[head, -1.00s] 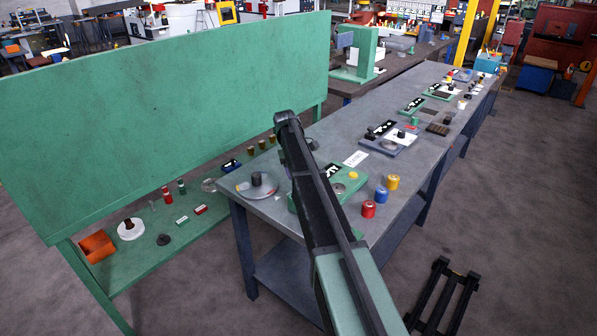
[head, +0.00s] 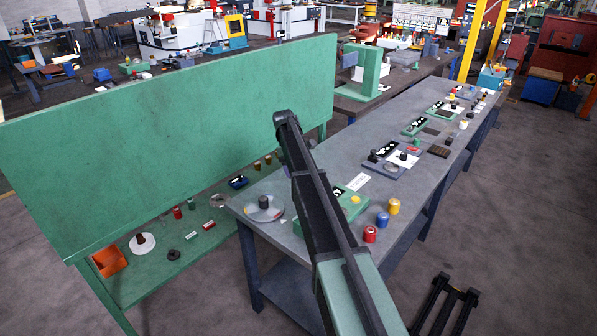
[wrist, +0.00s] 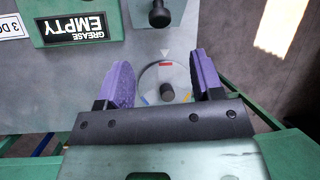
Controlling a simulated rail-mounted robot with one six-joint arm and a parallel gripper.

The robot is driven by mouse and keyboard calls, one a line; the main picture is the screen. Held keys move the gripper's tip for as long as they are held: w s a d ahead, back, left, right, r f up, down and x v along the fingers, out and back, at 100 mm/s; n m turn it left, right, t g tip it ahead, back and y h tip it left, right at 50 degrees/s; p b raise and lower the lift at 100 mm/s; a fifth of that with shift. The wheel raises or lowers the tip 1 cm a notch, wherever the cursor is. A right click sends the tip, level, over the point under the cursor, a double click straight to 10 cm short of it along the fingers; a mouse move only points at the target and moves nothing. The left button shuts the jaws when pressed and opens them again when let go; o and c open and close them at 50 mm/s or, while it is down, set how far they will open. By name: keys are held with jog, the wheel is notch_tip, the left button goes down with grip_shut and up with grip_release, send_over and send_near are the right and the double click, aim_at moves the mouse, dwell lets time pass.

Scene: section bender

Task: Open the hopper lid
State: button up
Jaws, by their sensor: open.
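I cannot tell which thing is the hopper lid. My gripper (wrist: 163,68) is open in the wrist view, its two purple fingers apart with nothing between the pads. Beneath and between them shows a round pale dial plate (wrist: 152,76) with a dark knob (wrist: 167,90) and a red mark. In the head view a round plate with a black knob (head: 263,202) stands at the near left corner of the bench. There my gripper is mostly hidden behind my arm.
A green box with a "GREASE EMPTY" label (wrist: 75,27) and a plate with a black knob (wrist: 159,14) lie beyond the fingers. Red (head: 370,235), blue (head: 382,220) and yellow (head: 394,206) cylinders stand on the grey bench (head: 335,150). A tall green panel (head: 170,130) stands left.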

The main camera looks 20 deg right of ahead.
jog(key=shift+f, duration=0.1)
jog(key=s+d+r+m+t+y+p, duration=0.1)
jog(key=s+t+p, duration=0.15)
jog(key=s, duration=0.45)
jog(key=f+b, duration=0.3)
jog(key=w+f+t+b, duration=0.1)
jog(key=f+b, duration=0.3)
jog(key=w+f+m+t+b, duration=0.1)
jog(key=f+b, duration=0.3)
jog(key=shift+w+f, duration=0.1)
jog(key=shift+f, duration=0.15)
jog(key=shift+r, duration=0.15)
grip_shut()
